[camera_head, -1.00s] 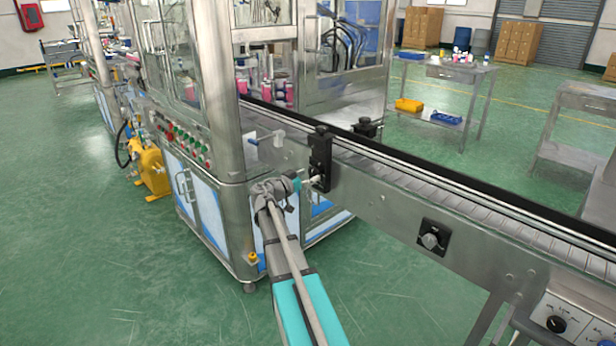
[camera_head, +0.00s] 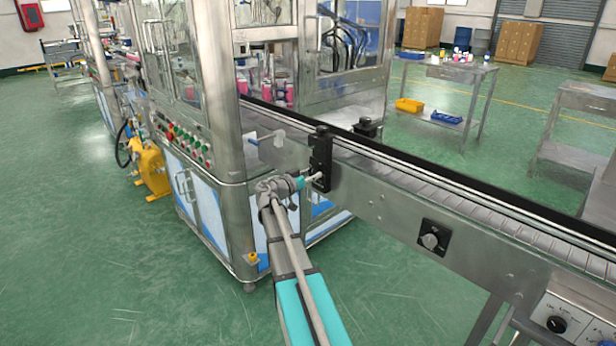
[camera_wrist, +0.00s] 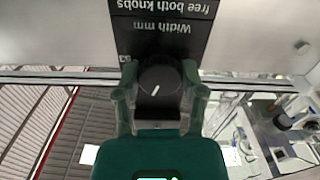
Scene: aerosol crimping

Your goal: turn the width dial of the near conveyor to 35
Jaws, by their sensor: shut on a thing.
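The width dial (camera_wrist: 160,76) is a round black knob with a white pointer line, which slants down to the left in the wrist view. It sits on a black plate (camera_wrist: 165,30) with upside-down lettering reading "Width mm" and "free both knobs". A small number at the plate's left edge is partly hidden and unclear. My gripper (camera_wrist: 160,95) is shut on the dial, one finger on each side. In the head view my gripper (camera_head: 314,179) reaches the black upright unit (camera_head: 320,155) on the side of the near conveyor (camera_head: 385,205); the dial's face is not readable there.
Another black knob plate (camera_head: 433,238) is on the conveyor side to the right, with a control box (camera_head: 568,320) below it. The glazed machine (camera_head: 220,200) stands close left of my arm. Green floor is open at the front left.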

